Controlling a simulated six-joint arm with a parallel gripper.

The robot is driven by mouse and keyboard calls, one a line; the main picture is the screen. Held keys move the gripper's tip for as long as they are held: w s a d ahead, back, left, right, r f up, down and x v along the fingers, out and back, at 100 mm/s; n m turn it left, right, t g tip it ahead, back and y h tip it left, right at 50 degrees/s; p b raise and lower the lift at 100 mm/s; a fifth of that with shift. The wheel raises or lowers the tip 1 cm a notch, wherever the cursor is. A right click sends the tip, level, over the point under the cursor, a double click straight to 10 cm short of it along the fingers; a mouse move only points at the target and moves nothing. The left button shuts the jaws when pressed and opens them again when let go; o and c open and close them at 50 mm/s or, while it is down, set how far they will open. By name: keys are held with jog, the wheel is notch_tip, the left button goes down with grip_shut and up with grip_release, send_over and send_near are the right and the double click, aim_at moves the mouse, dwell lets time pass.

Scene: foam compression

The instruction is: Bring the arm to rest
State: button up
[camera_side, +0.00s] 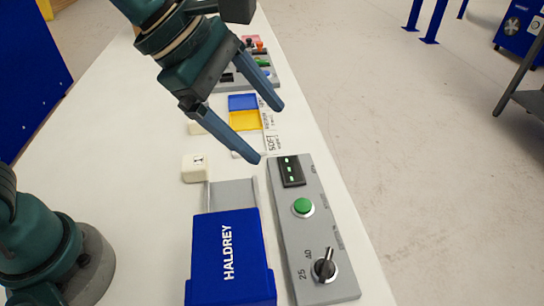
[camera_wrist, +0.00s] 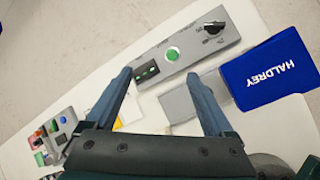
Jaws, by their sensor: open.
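My gripper (camera_side: 268,132) is open and empty, held in the air above the white table (camera_side: 110,130). Its two blue fingers stand wide apart with nothing between them in the side view. In the wrist view my gripper (camera_wrist: 163,92) also shows open over the table, with a grey plate below and to the right. Under it in the side view lie a blue HALDREY box (camera_side: 230,255) with a grey plate (camera_side: 233,193) and a grey control panel (camera_side: 318,240). The panel has a green button (camera_side: 303,206), a black knob (camera_side: 324,267) and a small display (camera_side: 289,171) with green lights.
A white block (camera_side: 195,168) stands left of the plate. Blue (camera_side: 242,102) and yellow (camera_side: 245,120) trays lie behind my fingers, beside a white strip reading SOFT. A second panel (camera_side: 262,72) with coloured buttons sits farther back. The table's left part is clear.

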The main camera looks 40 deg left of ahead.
jog(key=s+a+f+m+y, duration=0.3)
jog(key=s+a+m, duration=0.8)
jog(key=m, duration=0.8)
jog(key=a+y, duration=0.1)
jog(key=a, duration=0.1)
jog(key=shift+s+a+m+t, duration=0.2)
jog(key=shift+a+m+t, duration=0.1)
jog(key=shift+a, duration=0.1)
